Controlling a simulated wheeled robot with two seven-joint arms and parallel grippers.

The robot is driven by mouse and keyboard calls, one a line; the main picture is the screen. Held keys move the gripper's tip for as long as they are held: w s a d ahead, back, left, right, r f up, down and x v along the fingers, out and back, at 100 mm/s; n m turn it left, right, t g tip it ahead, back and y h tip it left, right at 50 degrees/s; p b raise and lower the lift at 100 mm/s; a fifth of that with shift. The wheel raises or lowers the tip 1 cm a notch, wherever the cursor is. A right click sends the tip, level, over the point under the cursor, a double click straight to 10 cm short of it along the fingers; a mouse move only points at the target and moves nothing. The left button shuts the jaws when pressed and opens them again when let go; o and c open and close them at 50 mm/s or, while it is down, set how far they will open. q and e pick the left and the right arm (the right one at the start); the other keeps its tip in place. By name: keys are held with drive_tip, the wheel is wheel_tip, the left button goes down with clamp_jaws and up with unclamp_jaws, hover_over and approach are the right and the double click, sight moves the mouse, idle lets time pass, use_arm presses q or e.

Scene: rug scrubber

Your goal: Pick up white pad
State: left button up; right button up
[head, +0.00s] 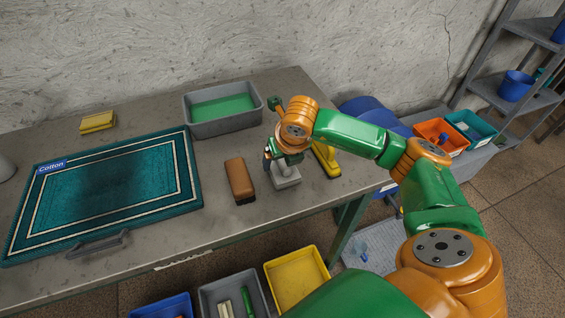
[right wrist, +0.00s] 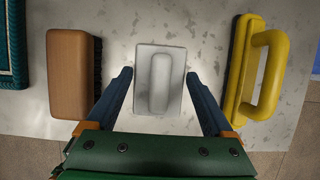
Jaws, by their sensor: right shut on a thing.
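The white pad (head: 287,181) is a pale grey-white block with a raised handle bar on top, on the table near its front edge. It also shows in the right wrist view (right wrist: 160,82), between the two dark blue fingers. My left gripper is not in view.
A brown brush (head: 240,181) lies left of the pad and a yellow-handled brush (head: 327,160) right of it. Behind is a grey tub (head: 186,117) with green liquid. A teal rug (head: 62,213) covers the left, with a yellow sponge (head: 98,122) behind. Bins (head: 298,275) stand below.

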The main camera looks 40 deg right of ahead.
wheel_tip(320, 180, up, 3)
drive_tip(key=shift+s+d+f+b, duration=0.1)
drive_tip(key=shift+d+b, duration=0.05)
drive_tip(key=shift+b, duration=0.5)
drive_tip(key=s+r, duration=0.1)
drive_tip(key=s+d+r, duration=0.1)
drive_tip(key=r, duration=0.1)
drive_tip(key=s+d+r+b, duration=0.1)
drive_tip(key=shift+s+r, duration=0.15)
drive_tip(key=shift+r, duration=0.25)
drive_tip(key=s+d+r+b, duration=0.3)
drive_tip(key=s+d+r, duration=0.1)
drive_tip(key=s, duration=0.4)
drive_tip(key=shift+s+d+r, duration=0.3)
drive_tip(key=shift+d+r, duration=0.1)
drive_tip(key=shift+r, duration=0.05)
drive_tip(key=o, duration=0.8)
drive_tip(key=shift+c, duration=0.2)
drive_tip(key=c, duration=1)
